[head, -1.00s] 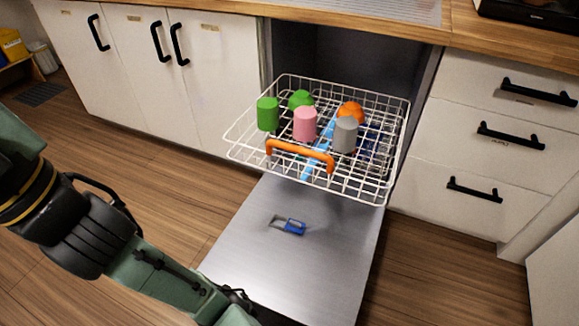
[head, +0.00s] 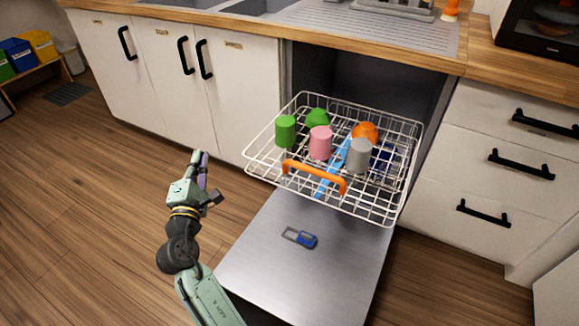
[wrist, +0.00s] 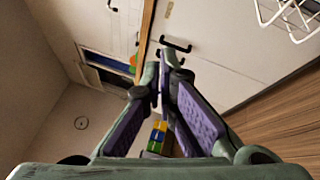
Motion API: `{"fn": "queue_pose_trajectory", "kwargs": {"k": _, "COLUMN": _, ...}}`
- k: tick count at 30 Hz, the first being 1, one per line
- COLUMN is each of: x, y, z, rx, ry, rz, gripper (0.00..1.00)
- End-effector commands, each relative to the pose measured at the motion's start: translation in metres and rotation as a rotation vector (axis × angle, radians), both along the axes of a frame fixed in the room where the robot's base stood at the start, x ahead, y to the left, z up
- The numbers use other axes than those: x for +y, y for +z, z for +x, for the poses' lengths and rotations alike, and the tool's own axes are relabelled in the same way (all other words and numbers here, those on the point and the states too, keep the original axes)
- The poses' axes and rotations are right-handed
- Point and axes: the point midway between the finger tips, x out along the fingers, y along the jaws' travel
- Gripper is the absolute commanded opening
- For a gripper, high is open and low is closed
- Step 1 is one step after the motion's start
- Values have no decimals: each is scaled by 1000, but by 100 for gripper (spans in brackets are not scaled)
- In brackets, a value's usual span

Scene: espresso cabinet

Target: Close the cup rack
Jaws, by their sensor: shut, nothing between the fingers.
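The white wire cup rack (head: 385,209) is pulled out of the dark cabinet opening, above the lowered metal door (head: 330,265). It has an orange handle (head: 315,172) on its front edge and holds several cups. My gripper (head: 203,158) points up, to the left of the rack and apart from it. In the wrist view my gripper (wrist: 161,75) has its purple-padded fingers brought together at the tips, with nothing between them. A corner of the rack (wrist: 290,12) shows at the top right of the wrist view.
In the rack are a green cup (head: 285,131), a pink cup (head: 320,143), a grey cup (head: 359,155) and an orange one (head: 366,131). A blue tablet holder (head: 302,238) is on the door. White drawers (head: 490,170) stand right. Floor at left is clear.

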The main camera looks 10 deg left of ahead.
Motion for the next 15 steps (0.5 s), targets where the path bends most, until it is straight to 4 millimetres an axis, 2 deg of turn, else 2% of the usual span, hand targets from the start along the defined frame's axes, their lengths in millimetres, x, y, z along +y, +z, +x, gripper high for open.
{"fn": "queue_pose_trajectory", "kwargs": {"k": 1, "x": -32, "y": -37, "z": 5, "rx": 13, "ry": -134, "rz": -229, "gripper": 0}}
{"fn": "queue_pose_trajectory", "kwargs": {"k": 3, "x": -74, "y": -77, "z": 3, "rx": 11, "ry": -294, "rz": -529, "gripper": 0}}
{"fn": "queue_pose_trajectory", "kwargs": {"k": 6, "x": -124, "y": -111, "z": -9, "rx": 1, "ry": -466, "rz": -881, "gripper": 0}}
{"fn": "queue_pose_trajectory", "kwargs": {"k": 10, "x": -162, "y": -130, "z": -26, "rx": -16, "ry": -597, "rz": -1166, "gripper": 0}}
{"fn": "queue_pose_trajectory", "kwargs": {"k": 15, "x": -176, "y": -133, "z": -29, "rx": -27, "ry": -649, "rz": -1277, "gripper": 0}}
